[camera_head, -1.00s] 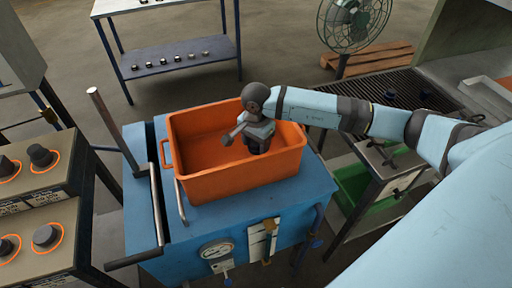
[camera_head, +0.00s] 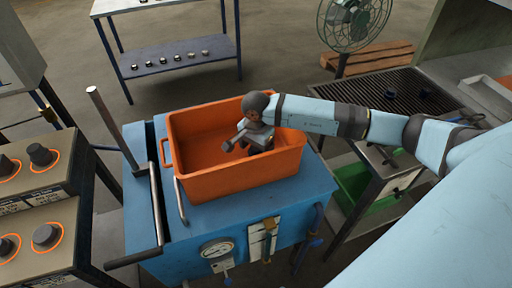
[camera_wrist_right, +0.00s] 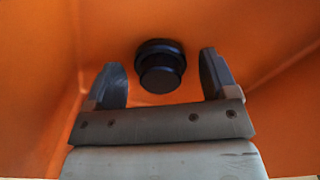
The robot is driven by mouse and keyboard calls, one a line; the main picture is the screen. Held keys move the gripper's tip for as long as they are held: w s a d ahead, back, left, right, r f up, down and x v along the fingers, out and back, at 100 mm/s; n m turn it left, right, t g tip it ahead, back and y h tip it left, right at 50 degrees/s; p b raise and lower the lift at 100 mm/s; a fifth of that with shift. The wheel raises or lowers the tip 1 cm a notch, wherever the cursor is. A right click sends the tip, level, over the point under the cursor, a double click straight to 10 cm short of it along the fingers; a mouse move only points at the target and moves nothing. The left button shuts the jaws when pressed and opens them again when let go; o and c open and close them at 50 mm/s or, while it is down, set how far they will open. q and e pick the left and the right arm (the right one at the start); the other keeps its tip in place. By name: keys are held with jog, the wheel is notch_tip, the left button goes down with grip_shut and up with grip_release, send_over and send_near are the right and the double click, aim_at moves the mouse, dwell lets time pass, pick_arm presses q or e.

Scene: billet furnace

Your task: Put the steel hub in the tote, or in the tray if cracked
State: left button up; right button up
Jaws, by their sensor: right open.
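The orange tote (camera_head: 215,187) stands on the blue machine cart, tilted slightly in the picture. My right gripper (camera_head: 240,141) is over the inside of the tote at its right part. In the right wrist view the two fingers of the right gripper (camera_wrist_right: 162,62) are spread apart. The dark steel hub (camera_wrist_right: 160,66) shows between and beyond them, against the orange tote wall or floor, with no visible grip on it. I cannot see any crack on it. In the head view the hub is not clearly told from the gripper. My left gripper is not in view.
A green bin (camera_head: 357,187) sits below. A metal lever post (camera_head: 115,128) stands left of the tote. A fan (camera_head: 350,25) is behind.

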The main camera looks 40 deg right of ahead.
notch_tip(320, 180, up, 12)
jog(key=shift+r+b, duration=0.15)
jog(key=shift+b, duration=0.15)
dwell(0.6)
